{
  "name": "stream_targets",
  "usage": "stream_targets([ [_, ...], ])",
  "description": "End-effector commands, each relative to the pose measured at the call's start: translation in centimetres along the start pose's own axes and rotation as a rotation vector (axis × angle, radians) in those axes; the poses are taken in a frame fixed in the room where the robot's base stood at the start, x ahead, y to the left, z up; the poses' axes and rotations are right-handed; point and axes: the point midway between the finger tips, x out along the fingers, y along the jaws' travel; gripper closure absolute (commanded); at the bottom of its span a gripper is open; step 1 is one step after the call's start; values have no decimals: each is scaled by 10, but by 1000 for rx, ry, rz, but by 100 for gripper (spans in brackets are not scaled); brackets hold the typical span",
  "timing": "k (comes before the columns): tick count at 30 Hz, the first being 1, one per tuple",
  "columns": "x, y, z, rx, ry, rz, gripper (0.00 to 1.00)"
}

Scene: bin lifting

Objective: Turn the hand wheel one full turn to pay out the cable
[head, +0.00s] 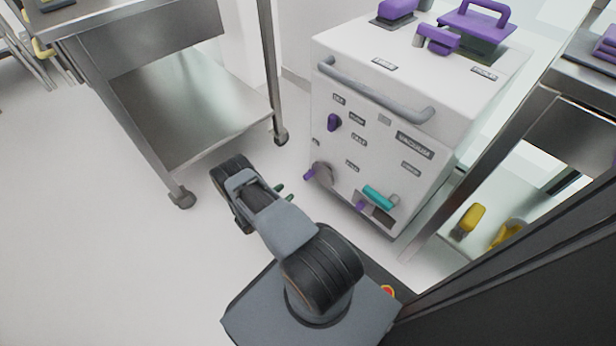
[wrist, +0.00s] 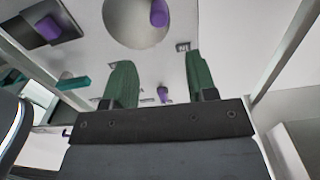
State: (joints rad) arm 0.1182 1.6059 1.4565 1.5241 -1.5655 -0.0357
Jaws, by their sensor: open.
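The hand wheel (head: 324,172) is a round grey disc low on the front of the white cabinet (head: 375,150). Its purple crank knob (head: 309,175) sticks out at the left of the disc. In the wrist view the wheel (wrist: 130,18) is at the top, cut by the frame edge, with the purple knob (wrist: 158,13) at its right part. My gripper (head: 283,190) is left of and slightly below the wheel. In the wrist view its green fingers (wrist: 158,58) are spread, empty and apart from the knob. I cannot make out a cable.
A teal handle (head: 379,198) and a small purple knob (head: 361,206) sit right of the wheel. Another purple knob (head: 333,122) is above it, and a grey bar handle (head: 375,92) crosses the cabinet. A steel cart (head: 185,130) stands left. Floor is clear at the lower left.

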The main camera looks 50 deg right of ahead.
Motion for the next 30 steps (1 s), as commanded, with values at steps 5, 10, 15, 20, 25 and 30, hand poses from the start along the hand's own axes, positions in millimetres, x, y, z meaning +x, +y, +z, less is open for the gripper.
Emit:
stream_targets([
  [5,30,2,2,0,4,8,48],
  [10,64,2,3,1,3,7,48],
  [15,93,2,2,0,3,5,48],
  [20,114,1,2,1,2,3,48],
  [25,126,1,1,0,2,2,48],
  [30,130,1,0,-1,2,0,48],
])
